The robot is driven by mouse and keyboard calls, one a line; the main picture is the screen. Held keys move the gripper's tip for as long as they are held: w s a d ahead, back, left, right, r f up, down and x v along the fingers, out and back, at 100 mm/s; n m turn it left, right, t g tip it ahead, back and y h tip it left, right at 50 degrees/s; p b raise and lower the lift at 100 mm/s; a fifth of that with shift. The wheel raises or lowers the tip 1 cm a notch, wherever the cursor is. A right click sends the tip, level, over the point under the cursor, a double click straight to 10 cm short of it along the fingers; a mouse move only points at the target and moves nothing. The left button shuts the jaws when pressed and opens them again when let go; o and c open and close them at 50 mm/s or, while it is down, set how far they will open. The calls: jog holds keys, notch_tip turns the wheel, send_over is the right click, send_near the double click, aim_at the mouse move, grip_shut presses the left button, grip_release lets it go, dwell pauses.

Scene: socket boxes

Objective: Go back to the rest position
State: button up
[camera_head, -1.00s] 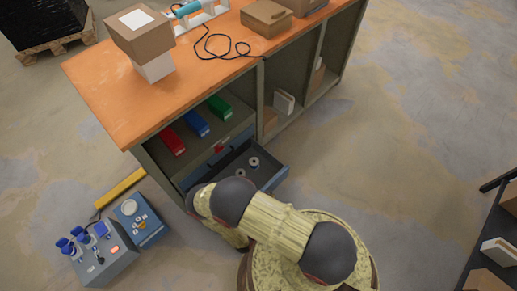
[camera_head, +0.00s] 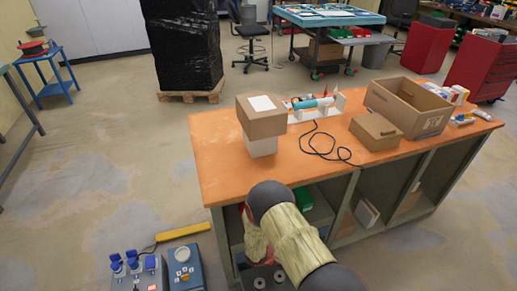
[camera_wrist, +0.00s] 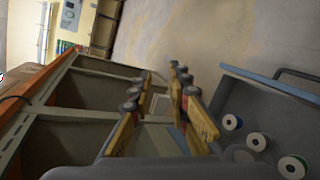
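My gripper (camera_wrist: 158,82) shows in the wrist view with its two yellow fingers apart and nothing between them. An open drawer (camera_wrist: 240,75) with several spools (camera_wrist: 258,141) is to the right of the fingers in that view. In the head view my arm rises in front of the orange-topped workbench (camera_head: 220,165), near its left front side. My arm hides part of the bench's lower front, and the fingers cannot be made out there.
On the bench are stacked boxes (camera_head: 262,118), a cable (camera_head: 320,150), a closed carton (camera_head: 376,131) and an open carton (camera_head: 420,115). Control boxes (camera_head: 140,272) and a yellow bar (camera_head: 183,232) are at lower left.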

jog(key=s+r+m+g+y+p, duration=0.1)
jog(key=s+r+m+y, duration=0.2)
jog(key=r, duration=1.2)
jog(key=s+r+m+g+y+p, duration=0.1)
jog(key=s+r+m+g+y, duration=0.2)
jog(key=r, duration=1.2)
jog(key=s+a+r+t+y, duration=0.2)
jog(key=s+r+t+y, duration=0.1)
jog(key=s+r, duration=0.4)
jog(key=s+a+r+t+y+p, duration=0.1)
jog(key=s+r+t+y, duration=0.3)
jog(key=s+r, duration=0.4)
notch_tip(320, 180, up, 5)
jog(key=shift+a+f+t+y, duration=0.25)
jog(key=shift+a+t, duration=0.25)
jog(key=shift+a, duration=0.35)
